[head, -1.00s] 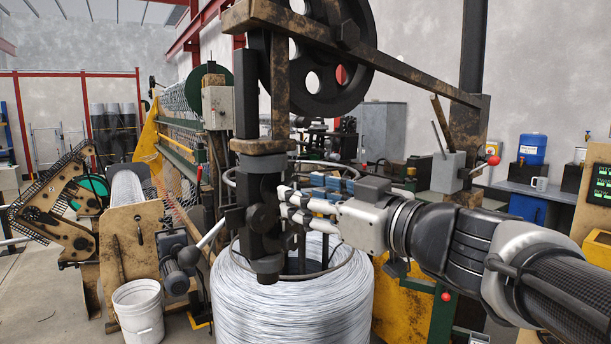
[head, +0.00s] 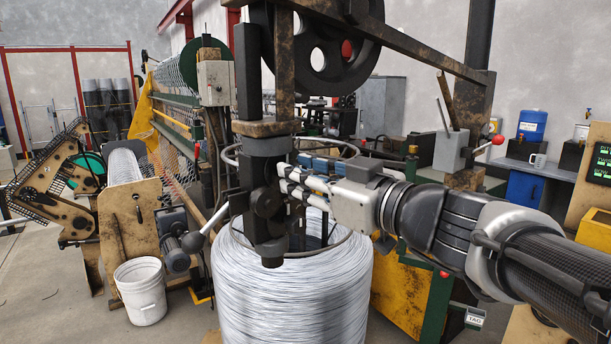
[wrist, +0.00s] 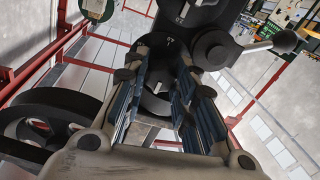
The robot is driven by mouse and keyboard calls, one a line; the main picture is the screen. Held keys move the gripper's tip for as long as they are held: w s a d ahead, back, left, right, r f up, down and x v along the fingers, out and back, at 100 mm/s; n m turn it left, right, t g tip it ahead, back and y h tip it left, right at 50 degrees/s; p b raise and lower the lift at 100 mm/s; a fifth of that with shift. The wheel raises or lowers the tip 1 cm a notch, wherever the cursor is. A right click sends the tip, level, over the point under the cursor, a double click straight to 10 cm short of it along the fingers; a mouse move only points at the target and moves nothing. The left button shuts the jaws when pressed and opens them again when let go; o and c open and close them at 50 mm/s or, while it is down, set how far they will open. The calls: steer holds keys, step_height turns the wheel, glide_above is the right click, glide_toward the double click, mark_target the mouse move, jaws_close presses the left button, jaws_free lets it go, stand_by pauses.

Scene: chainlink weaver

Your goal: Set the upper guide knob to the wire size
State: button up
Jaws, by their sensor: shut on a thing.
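The dark guide column (head: 264,228) stands in front of the wire coil in the head view, with a round black guide knob (head: 266,203) on its side. My gripper (head: 284,186) reaches in from the right with its fingers at this knob. In the wrist view my gripper (wrist: 160,78) has its two blue-padded fingers either side of a dark round knob (wrist: 156,98), shut on it. A dark round part with small pale marks (wrist: 165,44) lies just beyond. The knob's setting is not readable, and the fingers hide part of it.
A lever with a black ball (head: 192,242) sticks out left of the column. The large wire coil (head: 290,295) is directly below. A dark spoked wheel (head: 325,50) and a rusty beam (head: 420,50) are overhead. A white bucket (head: 142,290) stands on the floor at left.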

steer(key=c, duration=0.4)
steer(key=shift+m+b, duration=1.6)
steer(key=shift+b, duration=0.35)
steer(key=o, duration=1.1)
steer(key=shift+c, duration=0.2)
steer(key=v, duration=0.7)
steer(key=shift+s+d, duration=0.15)
steer(key=shift+s, duration=0.05)
